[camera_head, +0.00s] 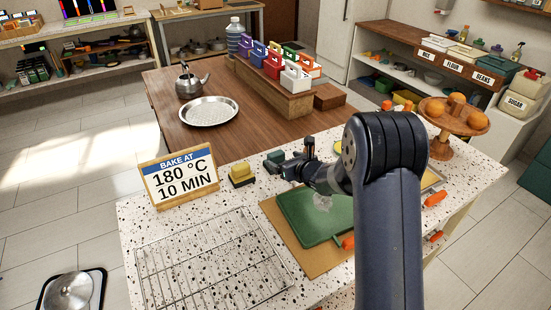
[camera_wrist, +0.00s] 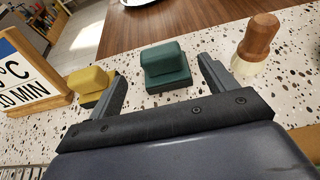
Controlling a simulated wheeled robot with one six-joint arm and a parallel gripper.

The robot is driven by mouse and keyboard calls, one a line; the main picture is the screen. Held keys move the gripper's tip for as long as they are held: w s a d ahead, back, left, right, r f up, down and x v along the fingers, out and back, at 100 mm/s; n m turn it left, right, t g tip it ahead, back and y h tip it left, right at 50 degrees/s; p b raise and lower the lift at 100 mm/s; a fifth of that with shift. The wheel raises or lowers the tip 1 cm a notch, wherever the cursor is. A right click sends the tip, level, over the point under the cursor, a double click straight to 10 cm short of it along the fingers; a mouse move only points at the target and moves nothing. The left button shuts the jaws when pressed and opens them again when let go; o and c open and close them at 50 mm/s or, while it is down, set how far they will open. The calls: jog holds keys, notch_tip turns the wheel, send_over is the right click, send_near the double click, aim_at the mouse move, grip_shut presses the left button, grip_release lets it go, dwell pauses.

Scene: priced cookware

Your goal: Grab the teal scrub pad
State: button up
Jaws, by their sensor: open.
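The teal scrub pad (camera_wrist: 166,66) sits on the speckled counter in the middle of the wrist view. It has a raised grip on a wider, darker base. In the head view the pad (camera_head: 276,156) shows small at the far edge of the counter, partly hidden by my gripper. My gripper (camera_wrist: 163,72) is open and empty. Its two fingers point towards the pad, one on each side, with gaps between fingers and pad. Whether the fingertips reach alongside the pad is hard to tell.
A yellow scrub pad (camera_wrist: 90,82) stands just left of the left finger. A wooden-handled brush (camera_wrist: 258,40) stands near the right finger. A bake sign (camera_head: 180,176), a wire rack (camera_head: 205,258) and a green board (camera_head: 315,215) share the speckled counter (camera_head: 225,208).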

aim_at(278, 155)
jog(key=shift+p+x, duration=0.45)
jog(key=shift+x, duration=0.65)
jog(key=x, duration=0.1)
jog(key=p+x, duration=0.2)
jog(key=shift+w+r, duration=0.1)
jog(key=shift+r, duration=0.15)
jog(key=shift+x, duration=0.85)
jog(key=shift+c, duration=0.2)
jog(key=c, duration=1)
jog(key=shift+c, duration=0.2)
